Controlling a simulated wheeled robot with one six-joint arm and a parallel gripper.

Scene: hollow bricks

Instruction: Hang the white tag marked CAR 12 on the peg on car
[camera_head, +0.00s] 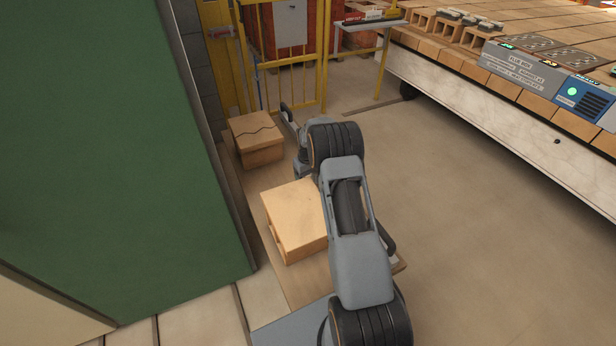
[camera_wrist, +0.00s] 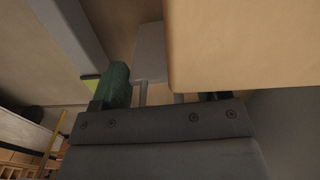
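I cannot make out a white tag marked CAR 12 in either view. The car (camera_head: 480,120) is at the right of the head view, with a long pale side and a brick-tiled deck. A small dark spot (camera_head: 557,141) on that side may be the peg; it is too small to tell. My gripper (camera_wrist: 166,92) shows in the wrist view with two dark green finger pads set apart; the right one is partly hidden by a tan surface (camera_wrist: 245,45). A grey plate (camera_wrist: 150,50) shows between or beyond the fingers; I cannot tell what it is.
A wooden box (camera_head: 295,220) stands beside my arm, and another with a dark wavy line (camera_head: 256,137) stands behind it. A green panel (camera_head: 100,140) fills the left. A yellow gate (camera_head: 290,60) and small table (camera_head: 372,22) are behind. Floor at right is clear.

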